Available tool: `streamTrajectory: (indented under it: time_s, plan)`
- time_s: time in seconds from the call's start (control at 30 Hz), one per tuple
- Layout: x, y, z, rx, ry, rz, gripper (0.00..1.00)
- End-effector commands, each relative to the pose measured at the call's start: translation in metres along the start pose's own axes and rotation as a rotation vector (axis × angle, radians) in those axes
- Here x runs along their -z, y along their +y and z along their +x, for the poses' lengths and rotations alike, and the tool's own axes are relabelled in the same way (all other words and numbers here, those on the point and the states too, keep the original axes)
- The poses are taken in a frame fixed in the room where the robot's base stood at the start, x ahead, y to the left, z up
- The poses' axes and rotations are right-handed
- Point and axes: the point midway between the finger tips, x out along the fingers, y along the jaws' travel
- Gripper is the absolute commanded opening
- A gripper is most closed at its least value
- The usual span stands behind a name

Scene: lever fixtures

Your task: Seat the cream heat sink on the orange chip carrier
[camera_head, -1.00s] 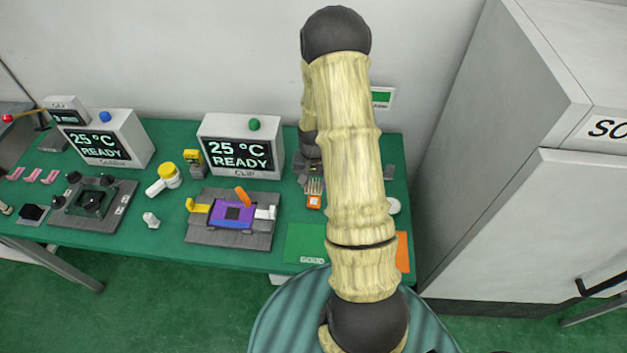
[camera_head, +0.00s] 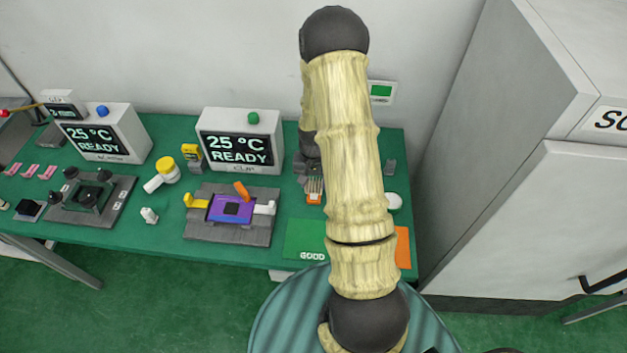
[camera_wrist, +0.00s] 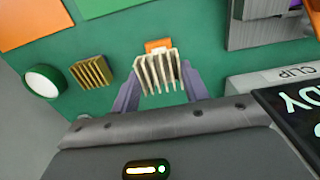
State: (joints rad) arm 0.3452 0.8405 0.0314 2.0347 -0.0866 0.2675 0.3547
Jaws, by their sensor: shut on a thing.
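The cream heat sink (camera_wrist: 157,72), with several upright fins, is between the fingers of my gripper (camera_wrist: 160,84) in the wrist view. The gripper is shut on it. The orange chip carrier (camera_wrist: 158,44) shows just beyond the fins, and the heat sink hides part of it. In the head view the heat sink (camera_head: 315,184) and the carrier (camera_head: 314,199) appear close together beside my arm, which hides most of the gripper. I cannot tell whether the heat sink touches the carrier.
A brown finned block (camera_wrist: 92,72) and a round white-topped thing (camera_wrist: 44,82) stand to the left in the wrist view. The CLIP display (camera_head: 240,142) and a grey lever fixture (camera_head: 228,231) are left of my arm. A green GOOD mat (camera_head: 305,238) lies at the front edge.

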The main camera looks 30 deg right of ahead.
Motion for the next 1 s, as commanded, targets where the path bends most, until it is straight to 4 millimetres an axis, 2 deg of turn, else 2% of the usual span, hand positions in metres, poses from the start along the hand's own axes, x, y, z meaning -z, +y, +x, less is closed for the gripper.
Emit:
streamTrajectory:
  time_s: [1.0]
  plan:
    - [0.000,0.000,0.015,0.000,0.000,-0.001,0.22]
